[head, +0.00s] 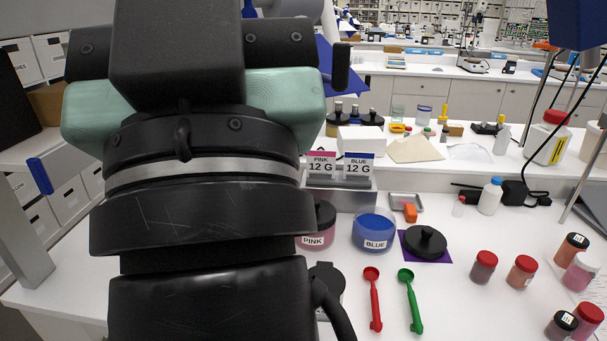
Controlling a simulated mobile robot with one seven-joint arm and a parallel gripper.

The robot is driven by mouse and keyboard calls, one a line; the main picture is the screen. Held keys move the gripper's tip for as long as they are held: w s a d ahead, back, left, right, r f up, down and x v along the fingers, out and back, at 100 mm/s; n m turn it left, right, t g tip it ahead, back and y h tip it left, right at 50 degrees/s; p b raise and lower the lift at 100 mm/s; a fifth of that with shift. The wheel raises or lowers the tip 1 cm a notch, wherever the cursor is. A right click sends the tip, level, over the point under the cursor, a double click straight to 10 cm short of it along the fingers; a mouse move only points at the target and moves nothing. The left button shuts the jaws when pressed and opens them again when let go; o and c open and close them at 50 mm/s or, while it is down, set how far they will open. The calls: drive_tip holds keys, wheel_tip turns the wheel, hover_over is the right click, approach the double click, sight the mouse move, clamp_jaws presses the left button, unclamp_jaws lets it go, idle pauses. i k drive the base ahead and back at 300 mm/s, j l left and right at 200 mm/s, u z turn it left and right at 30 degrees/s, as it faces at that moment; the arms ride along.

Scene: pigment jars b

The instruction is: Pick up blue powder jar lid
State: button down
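The blue powder jar (374,231), labelled BLUE, stands on the white bench in the head view. It is clear and its top looks open, with blue powder inside. A round black lid with a knob (425,241) lies just right of it on a purple square mat (445,258). The pink jar (313,241), labelled PINK, stands left of the blue jar with a black lid on it, partly hidden by my arm. My arm fills the left of the view, and my gripper is not visible.
A red spoon (373,298) and a green spoon (411,299) lie in front of the jars. Signs reading 12 G (358,167) stand behind. Several red-capped jars (522,271) stand at right. An orange block (410,212) sits by a small tray (405,201).

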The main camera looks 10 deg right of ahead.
sight(424, 242)
drive_tip(key=i+l, duration=0.2)
drive_tip(key=l, duration=0.2)
drive_tip(key=i+l, duration=0.2)
drive_tip(key=l, duration=0.2)
drive_tip(key=i+l, duration=0.15)
drive_tip(key=l, duration=0.25)
drive_tip(key=i+l, duration=0.2)
drive_tip(key=l, duration=0.2)
drive_tip(key=i+l, duration=0.2)
drive_tip(key=l, duration=0.2)
drive_tip(key=i+l, duration=0.2)
drive_tip(key=l, duration=0.2)
drive_tip(key=j+u, duration=0.05)
